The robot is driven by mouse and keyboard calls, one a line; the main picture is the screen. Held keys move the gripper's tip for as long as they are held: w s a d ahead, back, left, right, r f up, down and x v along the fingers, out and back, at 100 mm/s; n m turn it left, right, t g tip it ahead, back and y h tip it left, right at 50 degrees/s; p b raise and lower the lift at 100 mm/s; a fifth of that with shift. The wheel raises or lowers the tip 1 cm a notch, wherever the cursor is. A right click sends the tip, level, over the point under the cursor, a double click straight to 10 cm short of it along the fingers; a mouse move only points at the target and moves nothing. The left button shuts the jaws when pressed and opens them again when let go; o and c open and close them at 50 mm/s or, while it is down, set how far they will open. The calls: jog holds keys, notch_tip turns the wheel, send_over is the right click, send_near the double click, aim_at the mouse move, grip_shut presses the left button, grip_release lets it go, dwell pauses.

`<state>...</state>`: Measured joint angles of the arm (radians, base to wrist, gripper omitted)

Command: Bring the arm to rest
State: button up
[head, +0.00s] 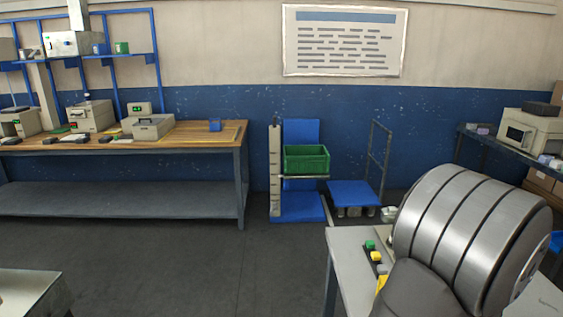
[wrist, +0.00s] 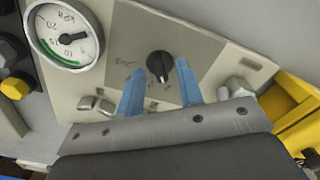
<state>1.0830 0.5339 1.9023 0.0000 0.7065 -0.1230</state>
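My gripper (wrist: 160,71) shows in the wrist view as two blue fingers on a grey mount. The fingers are apart, with nothing held between them. A black rotary knob (wrist: 160,66) on a grey control panel (wrist: 136,38) shows in the gap between the fingertips. I cannot tell how far the tips are from the knob or whether they touch it. The gripper is not visible in the head view.
A round gauge (wrist: 64,37), black and yellow knobs (wrist: 14,83) and a yellow frame (wrist: 296,112) are close around the gripper. In the head view, a wooden workbench (head: 190,133) stands left, a green crate (head: 306,159) stands at the back, and the middle floor is clear.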

notch_tip(320, 180, up, 17)
notch_tip(320, 180, down, 17)
jog(key=shift+f, duration=0.3)
jog(key=n, duration=0.6)
jog(key=shift+n, duration=0.4)
notch_tip(320, 180, up, 8)
jog(key=shift+f, duration=0.15)
